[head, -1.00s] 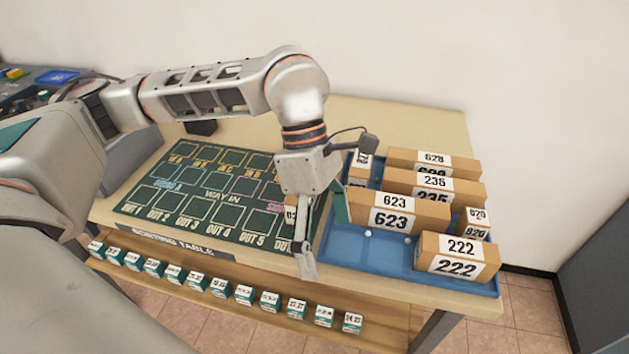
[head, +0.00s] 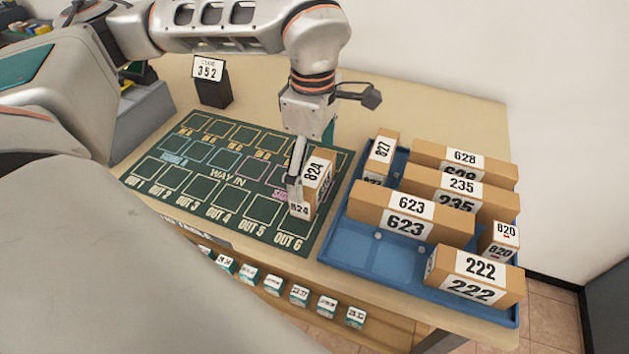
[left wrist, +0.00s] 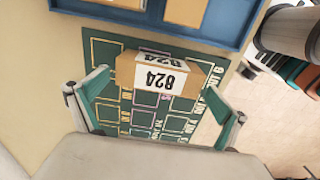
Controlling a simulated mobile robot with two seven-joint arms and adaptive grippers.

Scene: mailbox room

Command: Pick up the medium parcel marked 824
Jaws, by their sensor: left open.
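The parcel marked 824 (head: 314,184) is a brown box with a white label. It stands on the green sorting mat (head: 190,205) at its right end, near OUT 5 and OUT 6. In the left wrist view the parcel (left wrist: 163,77) shows its label upside down, ahead of the jaws and between their lines. My left gripper (head: 308,165) points down at the parcel in the head view, with one finger in front of its left side. In the left wrist view its two fingers (left wrist: 155,110) are spread wide with nothing held. My right gripper is not in view.
A blue tray (head: 365,258) at the right holds several parcels, including 623 (head: 412,213), 222 (head: 475,273) and 827 (head: 381,155). A black stand with a 352 card (head: 210,82) stands at the back left. Small labelled boxes (head: 275,283) line the lower shelf.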

